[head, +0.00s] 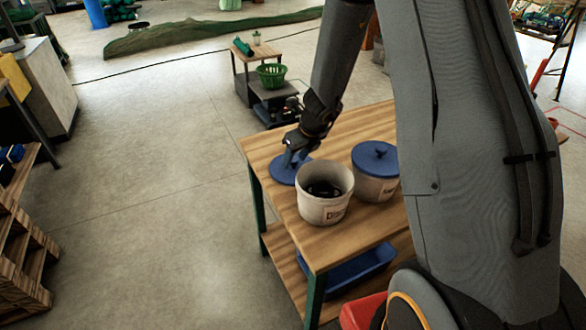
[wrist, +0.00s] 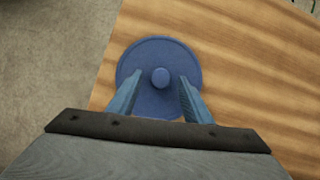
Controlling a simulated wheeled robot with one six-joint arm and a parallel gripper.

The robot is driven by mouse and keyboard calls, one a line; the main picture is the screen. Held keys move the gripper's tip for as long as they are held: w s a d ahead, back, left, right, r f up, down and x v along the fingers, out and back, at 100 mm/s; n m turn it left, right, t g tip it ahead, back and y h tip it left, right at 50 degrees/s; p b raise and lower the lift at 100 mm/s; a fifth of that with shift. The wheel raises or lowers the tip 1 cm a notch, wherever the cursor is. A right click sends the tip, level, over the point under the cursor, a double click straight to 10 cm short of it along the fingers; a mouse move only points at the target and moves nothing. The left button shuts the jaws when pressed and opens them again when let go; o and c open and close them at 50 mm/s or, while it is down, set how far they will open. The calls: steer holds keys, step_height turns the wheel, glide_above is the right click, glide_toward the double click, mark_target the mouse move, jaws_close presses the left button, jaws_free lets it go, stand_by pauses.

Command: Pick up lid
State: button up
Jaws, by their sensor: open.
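A round blue lid (head: 279,173) lies flat on the wooden table beside an open white pot (head: 325,204). In the wrist view the lid (wrist: 158,53) shows nearly whole, with a round knob (wrist: 160,77) at its middle. My gripper (head: 289,160) is over the lid. In the wrist view my gripper (wrist: 160,83) is open, with one finger on each side of the knob and nothing held between them. I cannot tell the exact height of the fingertips over the lid. A second blue lid (head: 376,155) sits on another white pot (head: 374,187) to the right.
The wooden table (head: 262,150) has its left edge close to the lid. A blue bin (head: 350,275) stands on the lower shelf. The open pot holds dark items. Bare floor lies left of the table. A small cart with a green basket (head: 271,75) stands behind.

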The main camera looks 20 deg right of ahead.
steer(key=shift+w+f, duration=0.2)
steer(key=shift+f, duration=0.25)
steer(key=c, duration=1.1)
steer(key=shift+o, duration=0.2)
